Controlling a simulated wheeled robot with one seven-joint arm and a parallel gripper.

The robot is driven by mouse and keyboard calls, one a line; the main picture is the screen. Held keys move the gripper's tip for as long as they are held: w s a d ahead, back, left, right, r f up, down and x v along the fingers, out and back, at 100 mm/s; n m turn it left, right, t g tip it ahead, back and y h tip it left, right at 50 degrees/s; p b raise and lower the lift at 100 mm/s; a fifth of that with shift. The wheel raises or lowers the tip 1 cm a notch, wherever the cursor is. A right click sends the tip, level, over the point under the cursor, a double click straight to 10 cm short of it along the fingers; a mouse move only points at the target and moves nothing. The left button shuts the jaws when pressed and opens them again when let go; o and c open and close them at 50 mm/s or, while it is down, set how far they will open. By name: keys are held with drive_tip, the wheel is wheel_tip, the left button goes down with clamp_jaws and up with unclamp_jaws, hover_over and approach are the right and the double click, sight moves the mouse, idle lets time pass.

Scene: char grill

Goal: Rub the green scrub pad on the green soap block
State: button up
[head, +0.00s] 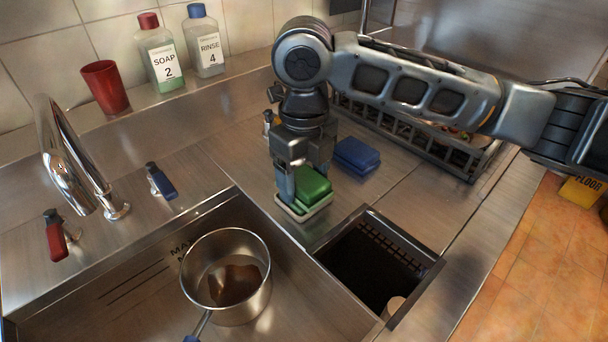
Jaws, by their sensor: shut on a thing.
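My gripper (303,182) points down at the cream dish (292,212) on the steel counter. It is shut on the green scrub pad (314,181), whose left side is partly hidden by a finger. The pad is low over the dish. A second green layer, which looks like the green soap block (320,202), shows just under it in the dish. The two greens are close in colour, so I cannot tell whether they touch or are slightly apart.
A blue block (357,155) lies right behind the dish. In front are a dark square opening (372,262) and a sink with a steel pot (226,278). A dark rack (425,140) stands behind. Bottles (160,55), a red cup (105,88) and a tap (75,155) are left.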

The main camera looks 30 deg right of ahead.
sight(304, 176)
drive_tip(key=shift+r+p, duration=2.05)
drive_tip(key=shift+r, duration=1.15)
